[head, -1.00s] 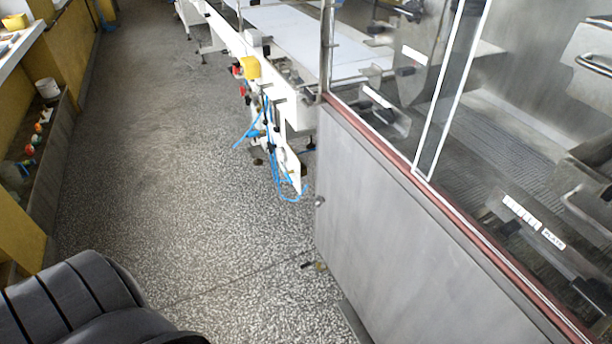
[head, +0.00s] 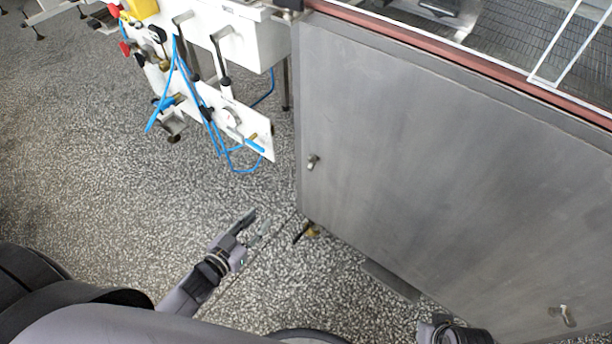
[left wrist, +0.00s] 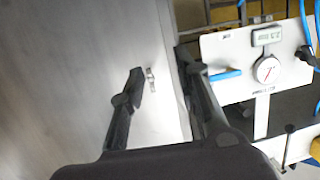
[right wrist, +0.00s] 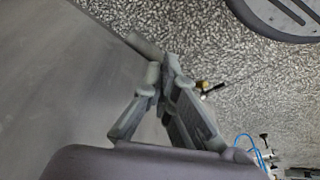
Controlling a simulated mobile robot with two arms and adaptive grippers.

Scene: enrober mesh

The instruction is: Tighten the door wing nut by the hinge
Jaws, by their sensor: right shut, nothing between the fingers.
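The grey steel door panel (head: 430,170) fills the right of the head view. One small wing nut (head: 313,162) is near its left edge and another (head: 565,314) near its lower right; I cannot tell which is by the hinge. My left gripper (head: 257,228) is open and empty, left of the panel and below the first nut in the picture. The left wrist view shows a nut (left wrist: 151,78) on the steel face, framed between the fingers (left wrist: 162,68) but apart from them. My right gripper (right wrist: 163,62) is shut and empty; only part of that arm shows in the head view.
A white conveyor frame (head: 235,45) with blue hoses (head: 207,115) and a gauge stands left of the panel. A brass fitting (head: 312,231) sits low by the panel's corner.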

